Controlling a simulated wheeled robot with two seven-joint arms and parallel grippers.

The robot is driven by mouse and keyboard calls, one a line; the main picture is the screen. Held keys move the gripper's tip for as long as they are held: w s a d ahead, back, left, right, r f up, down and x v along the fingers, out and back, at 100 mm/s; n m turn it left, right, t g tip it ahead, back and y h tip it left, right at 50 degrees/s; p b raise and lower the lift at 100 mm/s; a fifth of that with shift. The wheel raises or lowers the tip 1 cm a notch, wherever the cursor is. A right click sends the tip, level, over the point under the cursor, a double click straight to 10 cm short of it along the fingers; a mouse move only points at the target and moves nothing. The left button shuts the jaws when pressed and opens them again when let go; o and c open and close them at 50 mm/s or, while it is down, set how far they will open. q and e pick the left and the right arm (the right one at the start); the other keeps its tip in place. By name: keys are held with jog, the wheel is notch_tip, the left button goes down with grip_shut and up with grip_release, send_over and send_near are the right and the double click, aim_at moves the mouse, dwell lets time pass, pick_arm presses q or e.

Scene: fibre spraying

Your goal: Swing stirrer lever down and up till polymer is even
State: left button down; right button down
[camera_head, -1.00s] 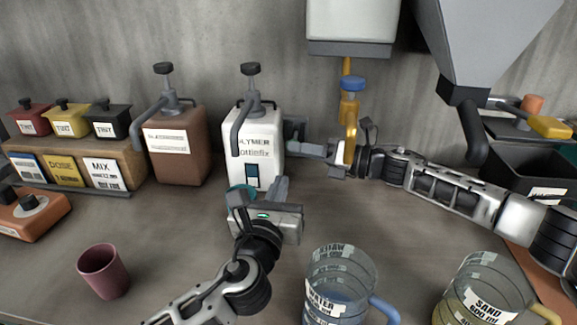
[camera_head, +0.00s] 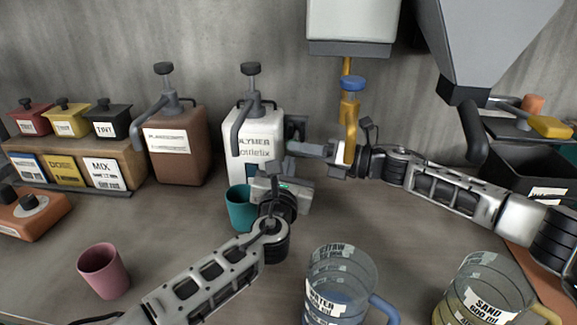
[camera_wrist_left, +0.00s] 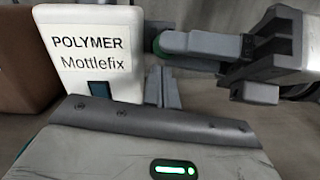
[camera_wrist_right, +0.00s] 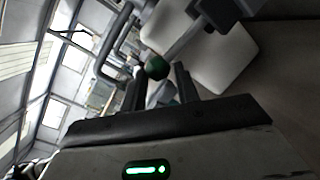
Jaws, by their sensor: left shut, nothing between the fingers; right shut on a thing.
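The white polymer container (camera_head: 255,150), labelled "POLYMER Mottlefix", stands at the back middle of the table. A dark blue window (camera_wrist_left: 98,88) shows low on its front in the left wrist view. My right gripper (camera_head: 296,147) reaches in from the right beside the container. My left gripper (camera_head: 262,172) is shut and empty in front of the container's lower right, covering part of the window. Its fingertips (camera_wrist_left: 162,85) show close together.
A teal cup (camera_head: 240,210) stands just left of my left gripper. A brown pump container (camera_head: 178,150) stands left of the polymer. A pink cup (camera_head: 103,272), a water jug (camera_head: 340,290) and a sand jug (camera_head: 485,295) stand in front.

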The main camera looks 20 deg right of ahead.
pick_arm(q)
jog(key=shift+w, duration=0.1)
pick_arm(e)
jog(key=shift+w+d+r, duration=0.3)
jog(key=shift+r, duration=0.25)
pick_arm(q)
jog(key=shift+d+r, duration=0.15)
jog(key=shift+r, duration=0.8)
pick_arm(e)
jog(key=c, duration=1.1)
grip_release()
jog(key=shift+c, duration=0.2)
jog(key=shift+o, duration=0.2)
jog(key=shift+f, duration=0.15)
pick_arm(q)
jog(key=shift+w+f, duration=0.1)
jog(key=shift+f, duration=0.1)
pick_arm(e)
jog(key=shift+a+f, duration=0.1)
jog(key=shift+s, duration=0.1)
